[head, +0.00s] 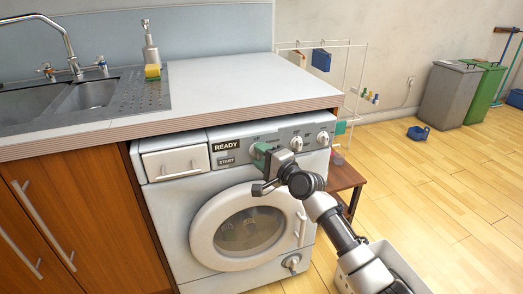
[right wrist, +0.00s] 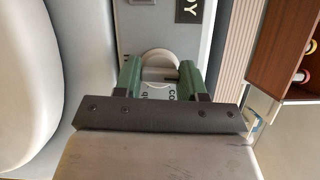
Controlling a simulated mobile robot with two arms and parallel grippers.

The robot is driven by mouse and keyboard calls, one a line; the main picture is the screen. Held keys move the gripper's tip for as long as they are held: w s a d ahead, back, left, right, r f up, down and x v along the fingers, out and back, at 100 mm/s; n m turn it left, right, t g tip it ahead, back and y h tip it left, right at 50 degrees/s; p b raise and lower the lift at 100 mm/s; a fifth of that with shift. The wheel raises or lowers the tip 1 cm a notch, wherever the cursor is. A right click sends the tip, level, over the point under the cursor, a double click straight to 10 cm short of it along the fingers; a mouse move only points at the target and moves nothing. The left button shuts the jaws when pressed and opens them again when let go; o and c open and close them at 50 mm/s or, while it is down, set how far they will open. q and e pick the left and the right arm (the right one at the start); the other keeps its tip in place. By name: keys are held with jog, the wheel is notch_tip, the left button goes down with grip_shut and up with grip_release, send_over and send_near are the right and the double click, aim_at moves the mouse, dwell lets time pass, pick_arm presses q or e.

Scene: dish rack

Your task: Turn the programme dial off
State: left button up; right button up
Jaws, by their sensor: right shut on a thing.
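The washing machine (head: 190,210) stands under the counter with its round door closed. Its panel carries a READY display (head: 228,145), a START button (head: 226,161) and a row of white dials. My right gripper (head: 260,156) is at the leftmost dial, beside the READY display, and mostly hides it in the head view. In the right wrist view the green fingers (right wrist: 159,76) are shut on this round white dial (right wrist: 160,59), one on each side. Its pointer setting cannot be read. Two other dials, a middle one (head: 296,143) and a right one (head: 323,138), are free. My left gripper is not in view.
The counter (head: 230,85) overhangs the panel just above my gripper. A soap dispenser (head: 150,47) and sponge (head: 152,72) stand by the sink (head: 88,96). A small brown table (head: 345,176) is close at the machine's right. The floor further right is mostly clear.

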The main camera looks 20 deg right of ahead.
jog(key=shift+n, duration=0.4)
pick_arm(q)
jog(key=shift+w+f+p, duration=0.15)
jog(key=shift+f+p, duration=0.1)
jog(key=shift+p, duration=0.05)
pick_arm(e)
jog(key=shift+g, duration=0.3)
jog(key=o, duration=0.9)
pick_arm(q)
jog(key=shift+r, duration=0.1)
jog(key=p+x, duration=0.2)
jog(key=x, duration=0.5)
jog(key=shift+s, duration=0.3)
pick_arm(e)
jog(key=v, duration=1)
jog(key=shift+s+d+f, duration=0.1)
jog(key=shift+s+d, duration=0.05)
jog(key=shift+s, duration=0.2)
